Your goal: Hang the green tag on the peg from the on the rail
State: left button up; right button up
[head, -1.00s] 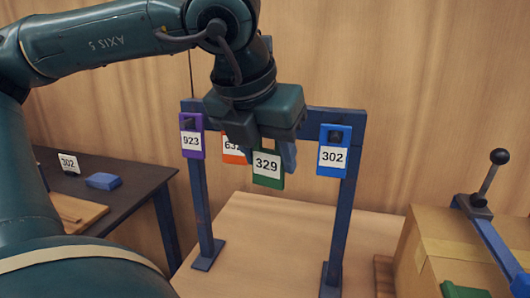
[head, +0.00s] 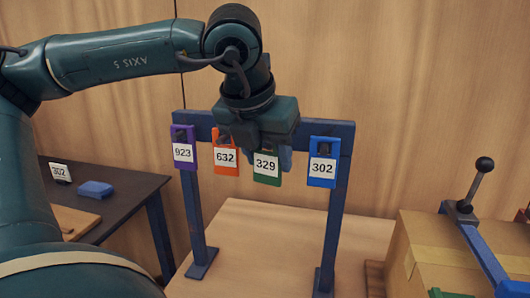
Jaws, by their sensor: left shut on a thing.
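The green tag (head: 267,180), marked 329, is at the blue rail (head: 315,127), between the orange and blue tags. My left gripper (head: 264,148) is shut on its upper part from above. The gripper hides the tag's top and any peg behind it, so I cannot tell whether the tag is on a peg. The purple tag 923 (head: 184,166), the orange tag 632 (head: 226,170) and the blue tag 302 (head: 322,178) hang on the rail. My right gripper is not in view.
The rail's posts stand on a light wooden table (head: 260,235). At the left, a dark table (head: 115,190) holds a white 302 card (head: 60,172) and a blue block (head: 96,189). At the right are a cardboard box (head: 435,250) and a lever with a black knob (head: 484,164).

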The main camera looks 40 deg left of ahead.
pick_arm(q)
jog(key=shift+w+a+p, duration=0.3)
jog(key=shift+w, duration=0.2)
jog(key=shift+w+a+p, duration=0.25)
jog(key=shift+w, duration=0.2)
jog(key=shift+w+a+f, duration=0.1)
jog(key=shift+w+f, duration=0.05)
jog(key=shift+w+a+f+b, duration=0.1)
jog(key=shift+w+a+b, duration=0.05)
jog(key=shift+w+b, duration=0.25)
jog(key=o, duration=1)
jog(key=shift+f, duration=0.15)
